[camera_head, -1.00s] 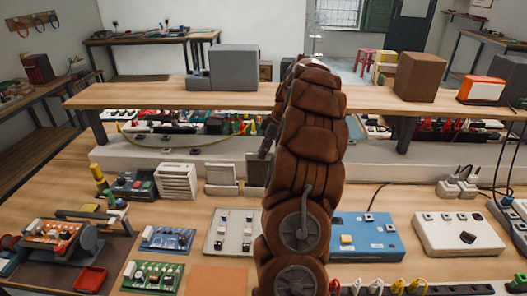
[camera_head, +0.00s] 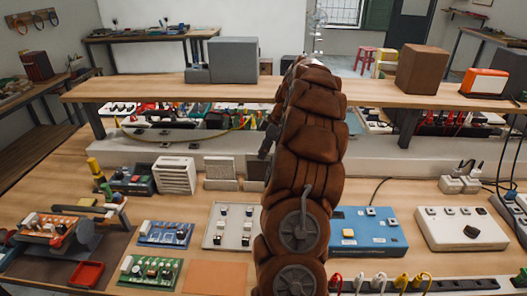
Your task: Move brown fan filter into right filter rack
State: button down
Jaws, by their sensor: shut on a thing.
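My brown arm fills the middle of the view and covers much of the bench behind it. Only a sliver of my gripper (camera_head: 265,150) shows at the arm's left edge, low over the back of the bench. It is shut on a dark brownish panel, the brown fan filter (camera_head: 255,167), which is upright and partly hidden by my arm. The filter is at the right filter rack (camera_head: 250,186), a small light base; whether it is fully seated I cannot tell. The left rack (camera_head: 221,185) beside it holds a pale upright panel (camera_head: 220,167).
A white slatted box (camera_head: 175,175) stands left of the racks. A raised wooden shelf (camera_head: 150,91) runs behind, with a grey box (camera_head: 233,60) and a brown box (camera_head: 422,68). Circuit boards, a blue box (camera_head: 372,238) and a white socket box (camera_head: 458,230) crowd the front.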

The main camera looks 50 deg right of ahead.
jog(key=shift+f+b, duration=0.7)
jog(key=shift+f, duration=0.25)
jog(key=c, duration=1.1)
grip_release()
jog(key=shift+o, duration=0.2)
jog(key=o, duration=0.4)
jog(key=shift+o, duration=0.2)
